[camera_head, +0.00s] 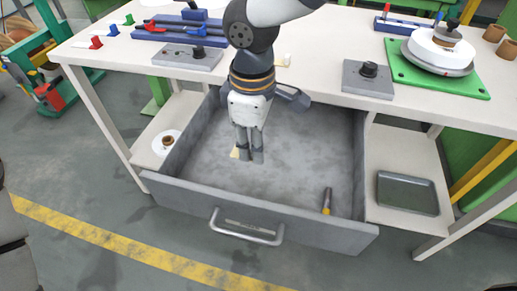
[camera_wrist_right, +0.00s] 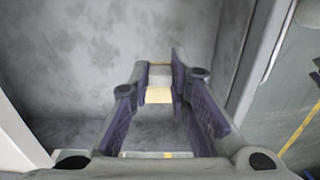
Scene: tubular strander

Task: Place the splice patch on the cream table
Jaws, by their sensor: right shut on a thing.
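The splice patch seems to be the small cream piece (camera_head: 235,153) at my right gripper's fingertips; it also shows between the fingers in the right wrist view (camera_wrist_right: 158,95). My right gripper (camera_head: 249,155) points down into the open grey drawer and is shut on this piece. The fingers partly hide it, and I cannot tell whether it touches the drawer floor. The cream table (camera_head: 325,62) has its top above and behind the drawer. My left gripper is not in view.
The drawer (camera_head: 300,207) is pulled out and also holds a yellow-and-dark tool (camera_head: 327,201). A grey tray (camera_head: 407,193) lies at right.

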